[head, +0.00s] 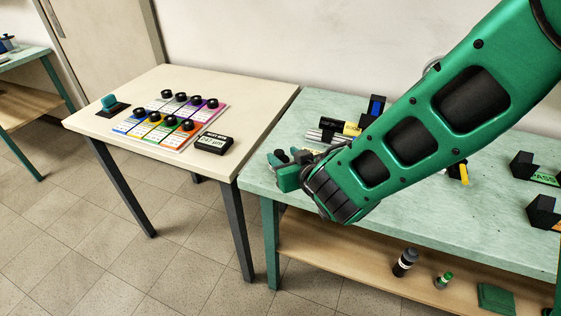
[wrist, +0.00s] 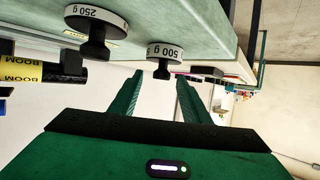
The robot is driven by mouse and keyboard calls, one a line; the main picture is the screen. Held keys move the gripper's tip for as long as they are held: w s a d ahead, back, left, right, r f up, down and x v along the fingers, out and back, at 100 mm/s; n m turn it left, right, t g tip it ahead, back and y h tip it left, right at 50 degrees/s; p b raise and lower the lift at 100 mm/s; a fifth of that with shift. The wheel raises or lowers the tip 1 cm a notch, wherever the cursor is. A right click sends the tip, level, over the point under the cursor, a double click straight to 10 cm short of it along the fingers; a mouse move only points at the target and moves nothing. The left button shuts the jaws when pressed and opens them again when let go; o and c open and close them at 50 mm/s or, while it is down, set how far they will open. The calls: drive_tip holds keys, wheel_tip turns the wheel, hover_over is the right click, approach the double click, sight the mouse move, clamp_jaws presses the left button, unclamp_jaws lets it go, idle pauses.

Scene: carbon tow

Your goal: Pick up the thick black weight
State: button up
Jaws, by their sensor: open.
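Two dark weights with white label bands and black knobs show in the wrist view, which looks upside down. One is marked 500 g (wrist: 165,52) and the other 250 g (wrist: 97,22). The 500 g weight is ahead of my gripper (wrist: 160,92), in line with the gap between its fingers. The 250 g weight is off to the left. My gripper is open, with nothing between its fingers. In the head view my gripper (head: 284,172) is low over the left end of the green bench. The weights are hard to make out there beside it.
The green bench (head: 425,205) also holds metal rods (head: 322,135) and black stands (head: 543,212). A black-and-yellow part marked BOOM (wrist: 35,72) is close by on the left in the wrist view. A cream table (head: 165,88) with several black-knobbed items adjoins the bench.

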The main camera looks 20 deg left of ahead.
sight(281, 154)
drive_tip(key=x, duration=0.4)
drive_tip(key=shift+f, duration=0.15)
clamp_jaws()
